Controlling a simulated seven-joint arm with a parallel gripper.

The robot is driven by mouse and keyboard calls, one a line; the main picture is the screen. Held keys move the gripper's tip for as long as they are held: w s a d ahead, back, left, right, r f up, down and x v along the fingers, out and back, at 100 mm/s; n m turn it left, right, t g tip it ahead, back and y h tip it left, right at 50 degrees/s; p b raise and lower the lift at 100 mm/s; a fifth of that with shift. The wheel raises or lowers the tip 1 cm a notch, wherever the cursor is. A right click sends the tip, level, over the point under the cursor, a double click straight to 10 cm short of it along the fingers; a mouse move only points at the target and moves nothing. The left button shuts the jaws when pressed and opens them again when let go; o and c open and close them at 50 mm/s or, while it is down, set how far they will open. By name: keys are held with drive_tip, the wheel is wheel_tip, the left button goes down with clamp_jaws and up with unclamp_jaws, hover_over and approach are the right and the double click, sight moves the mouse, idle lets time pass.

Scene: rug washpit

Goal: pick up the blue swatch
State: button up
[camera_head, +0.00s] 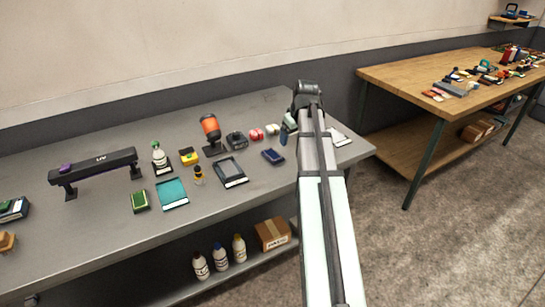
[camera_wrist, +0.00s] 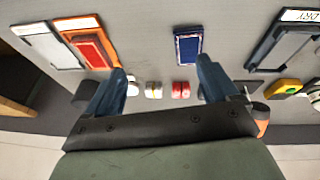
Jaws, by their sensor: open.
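The blue swatch (camera_wrist: 187,50) is a small dark blue rectangle with a pale strip at one end, lying flat on the grey bench. In the head view the blue swatch (camera_head: 273,156) lies just left of my arm. My gripper (camera_wrist: 162,72) is open and empty, its two blue fingers spread wide. In the wrist view the swatch shows between and beyond the fingertips, nearer the right one, with no visible contact. In the head view my gripper (camera_head: 286,130) is partly hidden by my own arm, up and right of the swatch.
Small red and white pieces (camera_wrist: 166,89) lie between the fingers in the wrist view. A red swatch (camera_wrist: 90,47) lies to the left, a dark framed tray (camera_wrist: 256,62) to the right. An orange-headed device (camera_head: 210,129) stands behind the tray. Bare bench lies around the blue swatch.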

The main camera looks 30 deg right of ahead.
drive_tip(key=a+r+y, duration=0.1)
drive_tip(key=a+r, duration=0.1)
drive_tip(key=a, duration=0.2)
approach(273, 154)
drive_tip(key=f, duration=0.3)
drive_tip(key=shift+w+a, duration=0.15)
drive_tip(key=shift+a, duration=0.1)
drive_tip(key=shift+w+d+x, duration=0.1)
drive_tip(key=shift+w+x, duration=0.05)
drive_tip(key=shift+x, duration=1.15)
drive_tip(key=shift+w+d+x, duration=0.1)
drive_tip(key=shift+x, duration=1.25)
drive_tip(key=shift+r, duration=0.1)
drive_tip(key=c, duration=1.2)
drive_tip(key=shift+o, duration=0.2)
drive_tip(key=shift+r+t, duration=0.1)
drive_tip(key=shift+t, duration=0.2)
